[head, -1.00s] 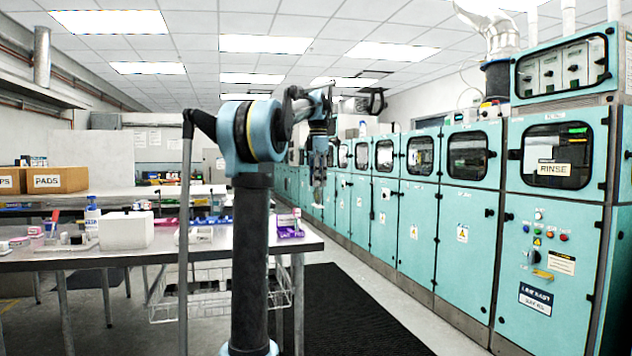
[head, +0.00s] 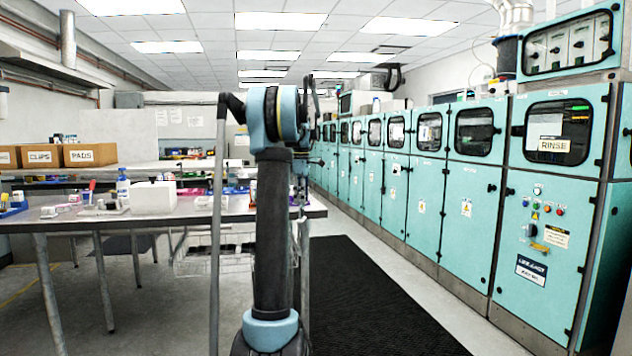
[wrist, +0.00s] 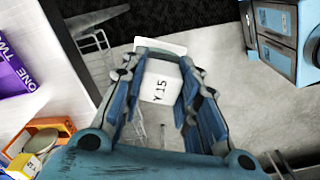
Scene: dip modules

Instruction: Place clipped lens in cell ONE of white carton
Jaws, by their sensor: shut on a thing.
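My gripper (wrist: 160,95) is shut on a white piece (wrist: 160,82) marked "Y 15" in the wrist view. This piece appears to be the clipped lens's tag or clip; I cannot make out the lens itself. It is held in the air beside the table edge, above the floor. A purple panel (wrist: 14,72) lettered "ONE" and "TWO" lies at the left of the wrist view, apart from the gripper. In the head view a plain white box (head: 153,197) stands on the table; I cannot tell whether it is the white carton.
The table (head: 225,212) has several small items, a bottle (head: 123,186) and a wire basket beneath. An orange item (wrist: 45,130) and a yellow block (wrist: 25,165) show at lower left in the wrist view. Teal machines (head: 470,200) line the right. The black mat (head: 370,300) is clear.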

